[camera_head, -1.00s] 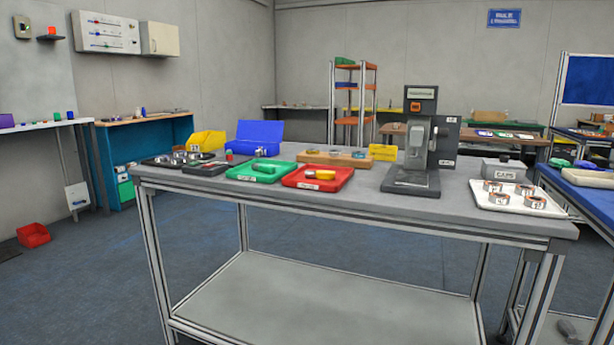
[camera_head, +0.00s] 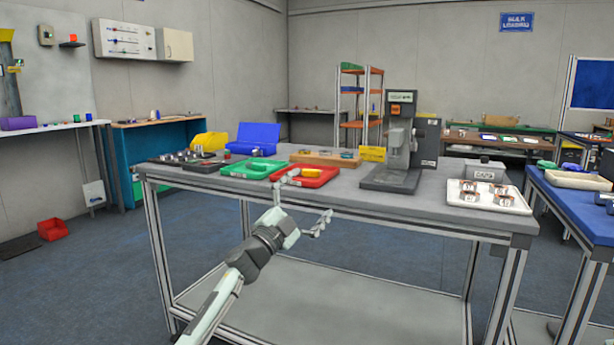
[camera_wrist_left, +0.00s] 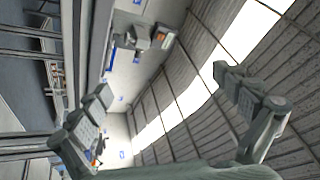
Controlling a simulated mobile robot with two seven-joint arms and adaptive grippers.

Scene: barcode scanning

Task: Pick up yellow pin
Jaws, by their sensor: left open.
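A small yellow piece (camera_head: 311,172), which may be the yellow pin, lies in the red tray (camera_head: 326,180) on the grey workbench. It is too small to tell its shape, and my gripper partly overlaps the tray. My left gripper (camera_head: 308,199) is open and empty, in front of the bench's front edge. One finger shows against the red tray and the other is lower and to the right. In the left wrist view the two fingers (camera_wrist_left: 162,92) are wide apart with nothing between them. That view faces the walls and ceiling, and no pin shows there. My right gripper is not seen.
A green tray (camera_head: 232,170) stands left of the red one. A wooden block (camera_head: 312,158), a yellow box (camera_head: 372,154) and a grey press machine (camera_head: 397,150) stand behind and right. A white tray (camera_head: 487,208) with several rings is at the right end.

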